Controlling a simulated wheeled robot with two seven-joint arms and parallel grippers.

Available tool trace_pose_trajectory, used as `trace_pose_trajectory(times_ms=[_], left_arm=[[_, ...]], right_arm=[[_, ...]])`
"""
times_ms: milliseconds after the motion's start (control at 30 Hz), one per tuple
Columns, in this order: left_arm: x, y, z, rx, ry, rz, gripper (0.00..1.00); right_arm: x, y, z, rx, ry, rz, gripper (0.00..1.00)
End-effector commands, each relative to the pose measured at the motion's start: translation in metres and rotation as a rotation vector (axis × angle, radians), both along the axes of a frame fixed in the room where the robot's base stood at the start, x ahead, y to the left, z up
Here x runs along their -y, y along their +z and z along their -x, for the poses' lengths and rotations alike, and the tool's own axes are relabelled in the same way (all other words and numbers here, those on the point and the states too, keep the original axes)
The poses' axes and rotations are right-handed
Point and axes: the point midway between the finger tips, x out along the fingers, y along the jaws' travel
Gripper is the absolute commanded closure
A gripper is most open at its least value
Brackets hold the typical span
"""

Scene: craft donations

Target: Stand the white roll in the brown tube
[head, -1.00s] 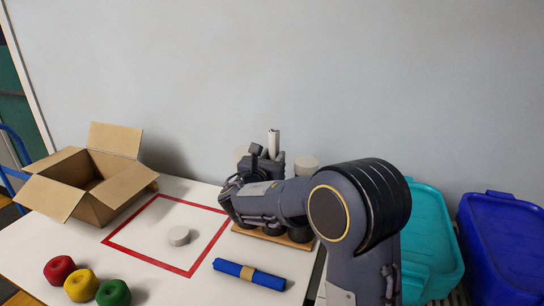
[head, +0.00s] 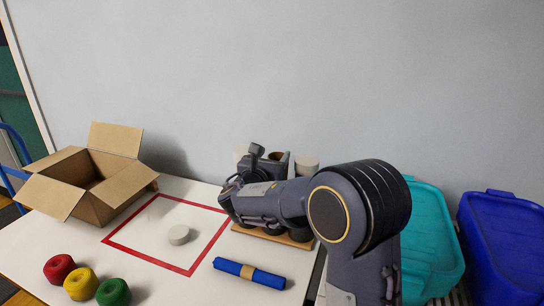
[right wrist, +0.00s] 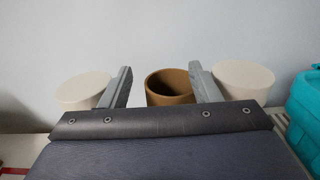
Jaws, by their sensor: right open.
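The brown tube (head: 277,156) stands among pale cylinders at the back of the table, mostly behind my right arm. In the right wrist view its open mouth (right wrist: 170,84) shows between the two fingers of my right gripper (right wrist: 160,75), nearer the right finger. The right gripper is open, with nothing visible between its fingers except the tube beyond. The slim white roll does not show in either current view; I cannot see the bottom of the tube. My left gripper is not in view.
Pale cylinders (right wrist: 243,80) (right wrist: 84,90) stand on both sides of the tube, above a wooden base (head: 300,242).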

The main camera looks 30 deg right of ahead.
Motion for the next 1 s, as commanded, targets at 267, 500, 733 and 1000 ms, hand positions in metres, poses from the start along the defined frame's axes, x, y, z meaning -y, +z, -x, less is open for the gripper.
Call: trace_pose_trajectory(times_ms=[267, 500, 733, 1000], left_arm=[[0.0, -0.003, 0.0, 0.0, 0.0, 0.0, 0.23], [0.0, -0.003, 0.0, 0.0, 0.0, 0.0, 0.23], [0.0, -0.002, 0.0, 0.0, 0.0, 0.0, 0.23], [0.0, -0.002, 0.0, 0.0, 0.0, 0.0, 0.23]], right_arm=[[-0.029, -0.011, 0.022, -0.017, 0.009, -0.013, 0.42], [-0.057, -0.006, 0.046, -0.007, 0.009, -0.005, 0.42], [-0.063, -0.002, 0.053, -0.001, 0.003, 0.001, 0.42], [-0.062, 0.0, 0.053, 0.001, 0.001, 0.002, 0.42]])
